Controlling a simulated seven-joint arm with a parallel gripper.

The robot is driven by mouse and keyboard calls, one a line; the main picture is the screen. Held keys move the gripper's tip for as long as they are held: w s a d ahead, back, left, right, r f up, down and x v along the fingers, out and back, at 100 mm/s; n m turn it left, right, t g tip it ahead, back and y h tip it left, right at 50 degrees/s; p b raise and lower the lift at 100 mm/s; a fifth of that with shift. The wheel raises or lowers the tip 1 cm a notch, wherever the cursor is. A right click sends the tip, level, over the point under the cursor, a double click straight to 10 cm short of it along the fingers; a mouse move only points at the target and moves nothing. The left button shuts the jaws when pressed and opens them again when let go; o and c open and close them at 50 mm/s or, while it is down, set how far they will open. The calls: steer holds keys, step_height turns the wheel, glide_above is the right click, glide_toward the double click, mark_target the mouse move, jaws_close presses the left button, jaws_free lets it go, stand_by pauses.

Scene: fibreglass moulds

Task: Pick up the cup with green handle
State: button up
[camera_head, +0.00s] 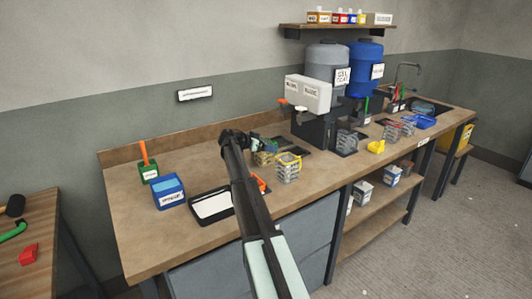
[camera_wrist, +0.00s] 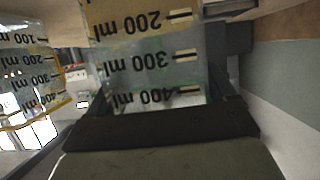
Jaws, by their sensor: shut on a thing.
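A clear measuring cup (camera_wrist: 150,60) with black marks of 200, 300 and 400 ml is between the jaws of my gripper (camera_wrist: 160,98) in the wrist view. The marks appear upside down, and the cup has a yellowish tint at the top of the picture. My gripper is shut on it. Its handle is out of the wrist view. In the head view, a cup (camera_head: 263,158) shows just right of my arm, with green bits (camera_head: 277,143) beside it. My arm partly hides this area, and I cannot tell the cup's height above the bench.
A yellow-rimmed cup (camera_head: 288,170) stands close on the right; it also shows in the wrist view (camera_wrist: 30,75). A black-framed white plate (camera_head: 212,206), a blue box (camera_head: 170,192) and a green container (camera_head: 148,172) are on the left. Drums (camera_head: 327,75) stand at the back.

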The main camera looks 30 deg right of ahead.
steer(key=shift+r, duration=0.1)
step_height(320, 180, up, 10)
steer(key=a+n+t, duration=0.2)
steer(key=a+t, duration=0.1)
steer(key=a, duration=1.8)
steer(key=s+a+f+n+t, duration=0.1)
steer(key=s+a+f+n, duration=0.1)
steer(key=s+a, duration=0.7)
steer(key=s+f+m, duration=0.1)
steer(key=s+f, duration=0.1)
steer(key=s, duration=1)
steer(key=shift+s+a, duration=0.35)
steer(key=shift+s, duration=0.05)
steer(key=shift+f, duration=0.1)
